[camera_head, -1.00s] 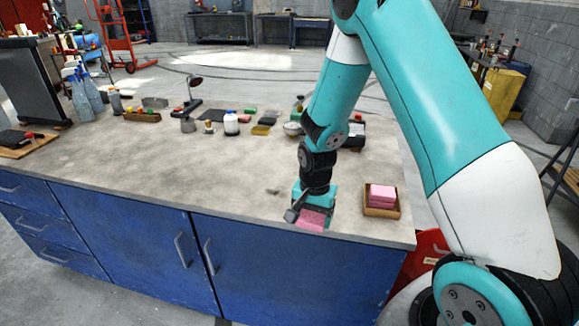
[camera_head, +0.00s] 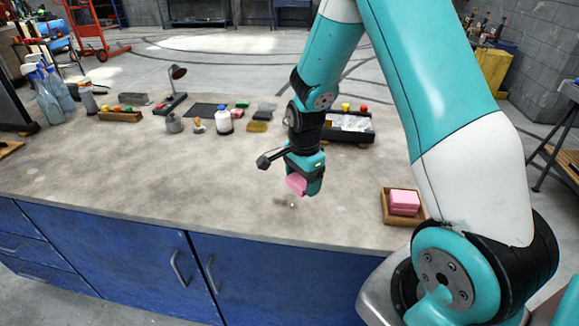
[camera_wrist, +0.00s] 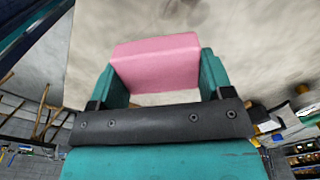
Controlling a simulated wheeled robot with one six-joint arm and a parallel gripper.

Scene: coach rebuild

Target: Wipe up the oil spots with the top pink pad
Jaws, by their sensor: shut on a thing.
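My gripper (camera_head: 304,185) is shut on a pink pad (camera_head: 296,185), holding it tilted just above the worktop (camera_head: 130,180). In the wrist view the pad (camera_wrist: 155,62) sits between the two teal fingers. A faint dark oil spot (camera_head: 281,201) shows on the worktop just below and left of the pad. A dark smudge (camera_wrist: 196,12) also shows at the top of the wrist view. More pink pads (camera_head: 404,200) lie stacked in a small wooden tray (camera_head: 402,221) to the right of my gripper.
A black tray (camera_head: 345,136) stands behind my gripper. Bottles, blocks and a small lamp (camera_head: 176,82) line the worktop's back. Spray bottles (camera_head: 45,95) stand at the far left. The left and middle front of the worktop are clear.

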